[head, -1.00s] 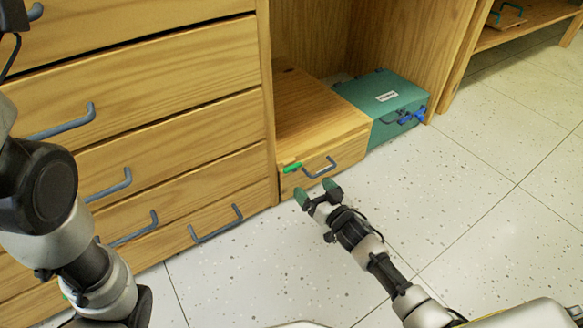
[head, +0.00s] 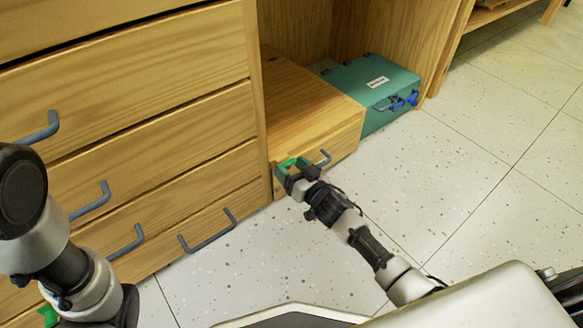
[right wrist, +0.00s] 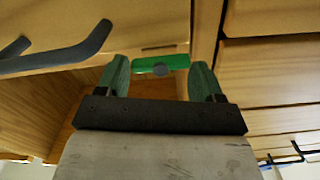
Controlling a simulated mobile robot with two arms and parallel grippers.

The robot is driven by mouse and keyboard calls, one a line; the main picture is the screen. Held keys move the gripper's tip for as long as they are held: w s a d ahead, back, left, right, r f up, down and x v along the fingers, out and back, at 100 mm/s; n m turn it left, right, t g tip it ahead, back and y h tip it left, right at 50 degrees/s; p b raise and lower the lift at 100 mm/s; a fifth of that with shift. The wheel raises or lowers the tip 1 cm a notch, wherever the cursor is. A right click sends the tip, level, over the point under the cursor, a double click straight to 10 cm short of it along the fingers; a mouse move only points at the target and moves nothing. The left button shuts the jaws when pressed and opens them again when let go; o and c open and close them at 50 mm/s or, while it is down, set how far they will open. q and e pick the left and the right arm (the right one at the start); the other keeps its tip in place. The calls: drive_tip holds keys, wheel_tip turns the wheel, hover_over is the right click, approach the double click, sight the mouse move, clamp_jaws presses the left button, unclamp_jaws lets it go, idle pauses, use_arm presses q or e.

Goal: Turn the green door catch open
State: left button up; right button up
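The green door catch (head: 291,162) is on the front of a low wooden box (head: 310,100), at its left end beside a grey handle (head: 323,158). My right gripper (head: 284,170) is at the catch and partly hides it in the head view. In the right wrist view the catch (right wrist: 162,64) lies crosswise between the green-padded fingertips of my right gripper (right wrist: 160,72). The fingers are apart, with no clear grip on it. Of my left gripper, only a green pad (head: 47,315) shows at the lower left; its opening is hidden.
A teal box (head: 375,85) with a blue catch (head: 404,103) stands to the right of the wooden box. A drawer cabinet (head: 150,85) with grey handles stands close on the left. The speckled floor (head: 440,190) on the right is clear.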

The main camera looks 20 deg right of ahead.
drive_tip(key=c, duration=0.4)
drive_tip(key=shift+r+n+p, duration=0.15)
drive_tip(key=shift+n+p, duration=0.55)
drive_tip(key=shift+n, duration=0.7)
drive_tip(key=o, duration=0.9)
drive_tip(key=shift+s, duration=0.1)
